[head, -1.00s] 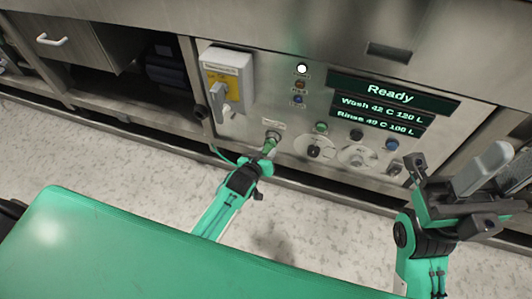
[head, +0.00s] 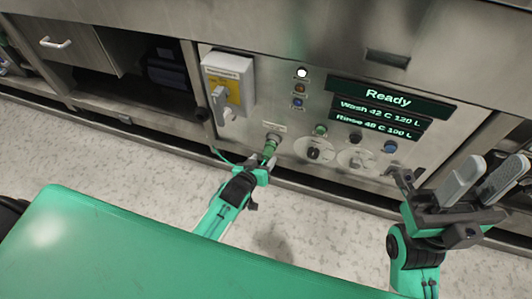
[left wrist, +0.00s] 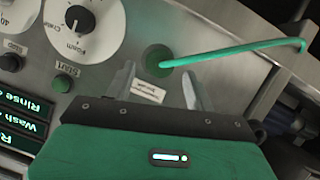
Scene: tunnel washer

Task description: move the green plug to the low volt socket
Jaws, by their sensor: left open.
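The green plug (head: 270,147) sits at a round socket (head: 274,137) low on the washer's panel, below a small label too blurred to read. In the left wrist view the plug (left wrist: 157,60) is seen end on, its green cable running right. My left gripper (head: 265,164) is open just below the plug; in the left wrist view its fingers (left wrist: 160,85) are apart, with the plug beyond their tips. My right gripper (head: 496,165) is open and empty at the right. I cannot tell which socket is the low volt one.
A grey switch box (head: 228,85) with a lever stands left of the socket. Dials (head: 315,150), push buttons (head: 320,130) and a display (head: 388,97) reading Ready lie to its right. A dark open bay (head: 165,75) is at the left. The pale floor (head: 300,225) is clear.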

